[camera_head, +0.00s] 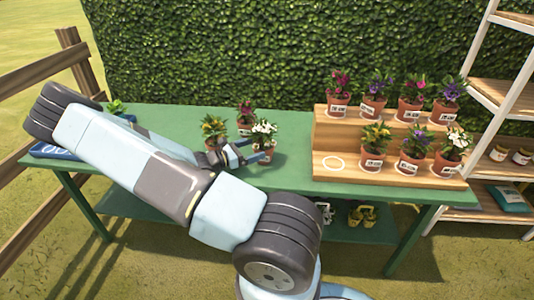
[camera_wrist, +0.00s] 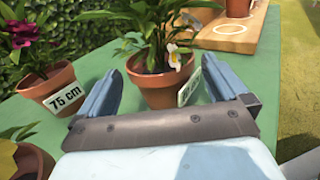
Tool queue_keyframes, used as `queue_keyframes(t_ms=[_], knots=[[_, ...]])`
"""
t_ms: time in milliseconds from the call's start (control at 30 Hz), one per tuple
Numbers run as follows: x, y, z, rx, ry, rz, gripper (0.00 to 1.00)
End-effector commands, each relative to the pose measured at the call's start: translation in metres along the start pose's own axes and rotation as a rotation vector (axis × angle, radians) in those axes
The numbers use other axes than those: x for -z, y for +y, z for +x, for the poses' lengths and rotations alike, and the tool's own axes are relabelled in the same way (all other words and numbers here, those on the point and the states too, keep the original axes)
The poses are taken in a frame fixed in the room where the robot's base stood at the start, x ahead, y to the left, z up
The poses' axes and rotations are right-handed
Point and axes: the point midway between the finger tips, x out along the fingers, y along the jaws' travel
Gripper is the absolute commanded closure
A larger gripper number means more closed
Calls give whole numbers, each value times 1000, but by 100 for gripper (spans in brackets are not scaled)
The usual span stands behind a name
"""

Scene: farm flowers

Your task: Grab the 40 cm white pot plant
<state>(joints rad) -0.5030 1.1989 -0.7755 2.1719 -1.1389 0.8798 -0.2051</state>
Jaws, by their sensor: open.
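A white-flowered plant in a terracotta pot (camera_head: 264,150) stands on the green table (camera_head: 290,180), left of the wooden stepped stand. It also shows in the wrist view (camera_wrist: 158,88), upright, with its white label turned to the right and partly hidden by a finger, so I cannot read it. My gripper (camera_head: 246,151) is open, low over the table. In the wrist view its two fingers (camera_wrist: 162,75) lie on either side of this pot, with visible gaps. Another white-flowered pot (camera_head: 447,163) stands on the lower step at the right; its label is too small to read.
A magenta-flowered pot labelled 75 cm (camera_wrist: 52,90) stands close left of my gripper. A yellow-flowered pot (camera_head: 213,142) is beside my wrist. The stepped stand (camera_head: 326,130) holds several pots and an empty white ring (camera_head: 333,163). A hedge stands behind.

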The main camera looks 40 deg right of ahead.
Motion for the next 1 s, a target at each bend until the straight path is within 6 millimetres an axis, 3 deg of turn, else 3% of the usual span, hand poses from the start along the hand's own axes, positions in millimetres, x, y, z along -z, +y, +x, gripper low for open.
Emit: queue_keyframes(t_ms=[267,600,833,1000], knots=[[-1,0,14,1,-1,0,0],[-3,2,55,1,0,0,0],[-3,2,56,1,1,0,0],[-3,2,56,1,1,0,16]])
